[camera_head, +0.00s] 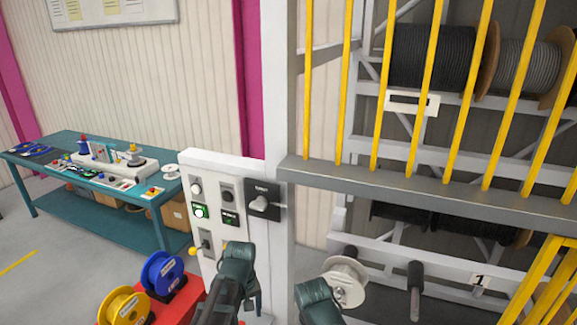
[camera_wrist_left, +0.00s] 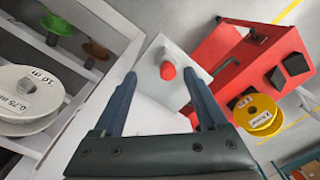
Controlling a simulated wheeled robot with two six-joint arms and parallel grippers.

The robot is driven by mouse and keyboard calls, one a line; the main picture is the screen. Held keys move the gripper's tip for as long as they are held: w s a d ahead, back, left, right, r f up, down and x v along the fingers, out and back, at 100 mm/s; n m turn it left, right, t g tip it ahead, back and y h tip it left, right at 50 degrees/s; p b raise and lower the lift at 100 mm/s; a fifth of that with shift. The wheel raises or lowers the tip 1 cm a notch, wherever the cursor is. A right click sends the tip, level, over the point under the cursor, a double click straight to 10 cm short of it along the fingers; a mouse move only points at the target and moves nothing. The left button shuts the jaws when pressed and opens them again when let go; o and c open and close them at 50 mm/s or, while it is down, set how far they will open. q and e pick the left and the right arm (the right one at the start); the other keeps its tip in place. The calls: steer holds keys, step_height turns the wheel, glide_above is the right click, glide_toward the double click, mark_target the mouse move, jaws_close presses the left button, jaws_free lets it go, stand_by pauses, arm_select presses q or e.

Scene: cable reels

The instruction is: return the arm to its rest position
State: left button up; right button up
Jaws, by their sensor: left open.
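My left arm (camera_head: 236,270) rises from the bottom edge in the head view, in front of the white control panel (camera_head: 215,172). Its fingers are hard to make out there. In the left wrist view my left gripper (camera_wrist_left: 160,78) is open, with two dark fingers spread and nothing between them. A white box with a red button (camera_wrist_left: 168,70) shows beyond the fingers. Part of my right arm (camera_head: 318,302) shows at the bottom centre of the head view, beside a white reel (camera_head: 345,282). The right gripper's fingers cannot be seen.
A red cart (camera_head: 183,300) carries a blue reel (camera_head: 162,271) and a yellow reel (camera_head: 125,306). A teal workbench (camera_head: 95,215) stands at the left. Yellow guard bars (camera_head: 430,85) front the cable rack at the right. In the wrist view, a white reel (camera_wrist_left: 30,90) is close at left.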

arm_select(q)
steer(key=s+d+f+m+b, duration=0.3)
steer(key=s+f+m+b, duration=0.1)
steer(key=s+f+b, duration=0.1)
steer(key=s+d+f+m+y+b, duration=0.1)
steer(key=s+d+f+m+b, duration=0.3)
steer(key=s+f+b, duration=0.2)
step_height(320, 180, down, 2)
steer(key=shift+s+d+f+m, duration=0.15)
steer(key=shift+s+d+m, duration=0.05)
steer(key=shift+d+m, duration=0.1)
